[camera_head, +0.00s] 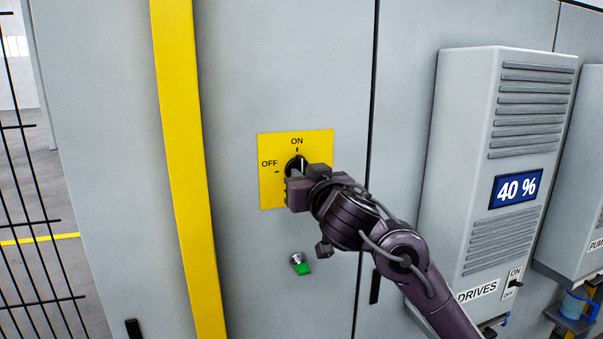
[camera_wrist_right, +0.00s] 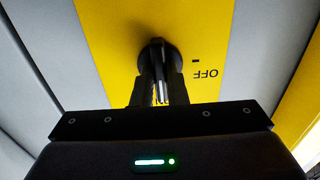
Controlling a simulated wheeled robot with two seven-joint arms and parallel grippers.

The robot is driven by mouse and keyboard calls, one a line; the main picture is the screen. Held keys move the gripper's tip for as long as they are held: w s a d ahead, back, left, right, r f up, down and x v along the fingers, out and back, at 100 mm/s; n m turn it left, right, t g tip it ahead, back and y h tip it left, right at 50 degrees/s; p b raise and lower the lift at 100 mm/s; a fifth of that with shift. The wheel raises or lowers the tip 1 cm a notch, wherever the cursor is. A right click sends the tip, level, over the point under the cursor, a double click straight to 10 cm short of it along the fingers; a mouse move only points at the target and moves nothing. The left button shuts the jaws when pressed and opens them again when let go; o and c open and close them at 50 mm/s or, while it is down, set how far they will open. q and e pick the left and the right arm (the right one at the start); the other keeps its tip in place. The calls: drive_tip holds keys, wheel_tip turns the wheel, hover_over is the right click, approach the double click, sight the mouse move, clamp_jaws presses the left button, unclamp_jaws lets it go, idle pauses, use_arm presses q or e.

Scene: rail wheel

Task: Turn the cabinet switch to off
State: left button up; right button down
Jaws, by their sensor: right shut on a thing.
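The cabinet switch (camera_head: 293,165) is a black rotary knob on a yellow plate (camera_head: 268,195) marked ON at the top and OFF at the left. My right gripper (camera_head: 297,175) is at the knob and covers much of it in the head view. In the right wrist view the knob (camera_wrist_right: 158,50) shows on the yellow plate, with my right gripper's fingers (camera_wrist_right: 159,88) shut on its handle. The knob's visible upper part lies close to the ON mark. The OFF label (camera_wrist_right: 206,73) shows beside it. My left gripper is not in view.
A green-tipped button (camera_head: 301,264) sits below the plate. A grey DRIVES unit (camera_head: 470,130) with a 40 % display and its own ON/OFF switch stands at the right. A yellow vertical strip (camera_head: 182,150) and a black wire fence (camera_head: 30,190) are at the left.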

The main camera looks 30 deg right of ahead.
drive_tip(key=n, duration=0.4)
drive_tip(key=shift+n, duration=0.4)
drive_tip(key=n, duration=0.4)
drive_tip(key=shift+n, duration=0.3)
drive_tip(key=n, duration=0.4)
drive_tip(key=shift+b, duration=0.4)
drive_tip(key=shift+n, duration=0.3)
drive_tip(key=n, duration=0.4)
drive_tip(key=shift+b, duration=0.3)
drive_tip(key=c, duration=1.3)
unclamp_jaws()
drive_tip(key=shift+s, duration=0.15)
